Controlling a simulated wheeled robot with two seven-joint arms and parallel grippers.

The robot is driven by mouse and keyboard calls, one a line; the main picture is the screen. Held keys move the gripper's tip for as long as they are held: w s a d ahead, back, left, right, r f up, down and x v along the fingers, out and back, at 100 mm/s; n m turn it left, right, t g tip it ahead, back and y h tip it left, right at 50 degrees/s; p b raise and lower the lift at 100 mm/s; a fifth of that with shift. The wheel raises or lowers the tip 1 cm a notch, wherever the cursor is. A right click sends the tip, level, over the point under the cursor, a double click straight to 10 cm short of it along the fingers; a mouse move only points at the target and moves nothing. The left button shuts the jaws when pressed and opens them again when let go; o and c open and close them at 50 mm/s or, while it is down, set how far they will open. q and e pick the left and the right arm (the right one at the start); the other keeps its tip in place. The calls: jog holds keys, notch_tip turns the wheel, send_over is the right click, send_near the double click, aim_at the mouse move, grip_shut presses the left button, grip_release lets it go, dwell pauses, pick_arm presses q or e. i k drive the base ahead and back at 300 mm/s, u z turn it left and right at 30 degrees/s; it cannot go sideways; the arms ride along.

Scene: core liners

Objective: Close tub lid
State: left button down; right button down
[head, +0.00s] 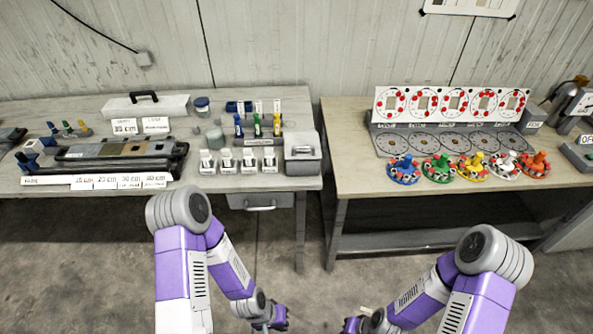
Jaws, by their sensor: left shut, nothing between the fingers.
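A small grey tub (302,167) stands at the right front corner of the left workbench. A lighter grey lid-like panel (302,141) shows at its top and back. At this size I cannot tell clearly how far the lid stands open. My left gripper (280,318) is low at the bottom of the head view, in front of the bench and well apart from the tub. It is shut and empty. My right gripper (352,325) is at the bottom edge, partly cut off and hidden by its arm, so its fingers do not show.
White-labelled bottles (247,160) stand just left of the tub. Behind them is a rack with coloured bottles (257,126).

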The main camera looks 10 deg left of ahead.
aim_at(302, 140)
jog(key=z, duration=0.8)
jog(key=i, duration=1)
jog(key=u, duration=0.4)
